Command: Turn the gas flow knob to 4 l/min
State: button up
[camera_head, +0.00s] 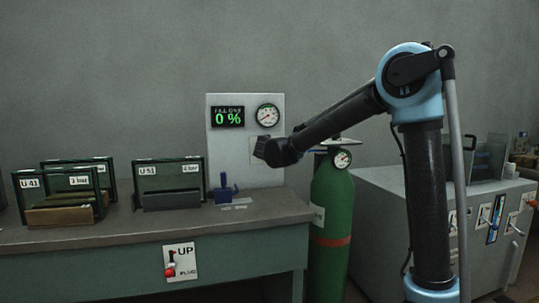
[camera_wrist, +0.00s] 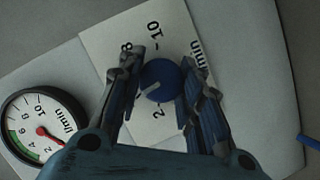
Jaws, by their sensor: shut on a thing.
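The round blue gas flow knob (camera_wrist: 160,80) sits on a pale scale plate (camera_wrist: 110,38) in the wrist view. My gripper (camera_wrist: 160,85) is shut on the knob, one finger on each side. The pale mark on the knob points to the lower left. The digits 8, 10 and 2 show around it; the scale between 8 and 2 is hidden by the left finger. A round l/min gauge (camera_wrist: 20,112) with a red needle is at the lower left. In the head view my gripper (camera_head: 266,152) is at the grey panel (camera_head: 245,98) and hides the knob.
A blue fixture (camera_head: 222,190) stands on the bench (camera_head: 150,233) in front. Green-framed boxes (camera_head: 168,183) stand left. A green gas cylinder (camera_head: 330,210) stands right of the bench, below my arm.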

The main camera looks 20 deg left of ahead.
jog(key=shift+s+f+n+t, duration=0.1)
jog(key=shift+n+t, duration=0.4)
jog(key=shift+n, duration=0.4)
jog(key=o, duration=1.1)
jog(key=v, duration=1.1)
jog(key=shift+s+a, duration=0.1)
jog(key=shift+s, duration=0.35)
